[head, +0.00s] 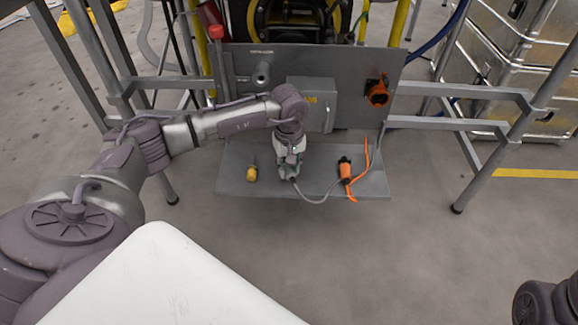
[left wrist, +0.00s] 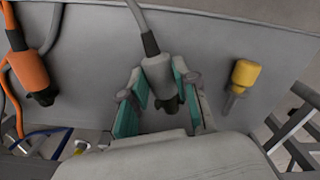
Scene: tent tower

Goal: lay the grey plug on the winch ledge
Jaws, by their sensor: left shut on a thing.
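My left gripper (head: 290,172) is over the middle of the grey winch ledge (head: 320,158), pointing down. In the left wrist view its teal-lined fingers (left wrist: 161,100) are shut on the grey plug (left wrist: 159,72), one on each side. A grey cable runs from the plug along the ledge towards the right in the head view. The plug is mostly hidden by the gripper in the head view. It is at or just above the ledge; I cannot tell whether it touches. My right gripper is out of view.
A yellow-handled tool (head: 251,174) lies on the ledge left of the gripper. An orange connector (head: 345,170) with an orange cord lies to the right. Behind stand a grey box (head: 312,98) and an upright panel with an orange socket (head: 377,93). Metal frame legs flank the ledge.

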